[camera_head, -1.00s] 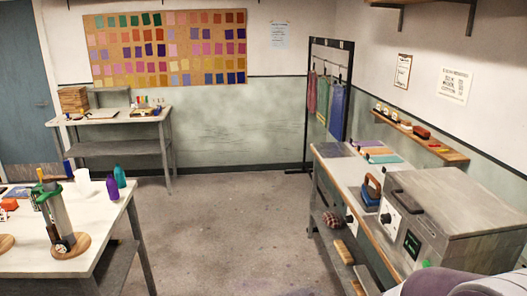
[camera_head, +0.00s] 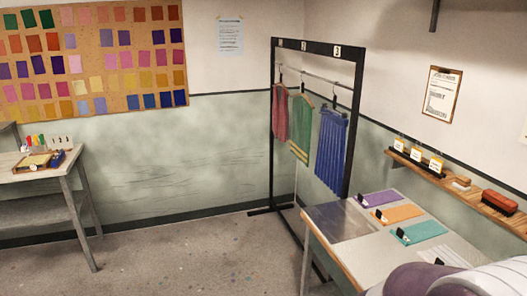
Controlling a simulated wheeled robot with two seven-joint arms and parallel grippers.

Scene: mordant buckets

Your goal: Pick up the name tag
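I cannot tell for sure which thing is the name tag. Several small white tags (camera_head: 415,153) stand in a row on the wooden wall shelf at the right; their writing is too small to read. Small black-and-white markers (camera_head: 381,216) also sit on the folded cloths on the right-hand table. Neither of my grippers is in view.
The right-hand table (camera_head: 340,222) holds purple (camera_head: 387,197), orange (camera_head: 401,213) and teal (camera_head: 420,233) cloths. Brushes (camera_head: 500,202) lie on the wall shelf (camera_head: 467,191). A black rack (camera_head: 273,130) with hanging cloths stands behind. The floor (camera_head: 200,260) at centre is clear.

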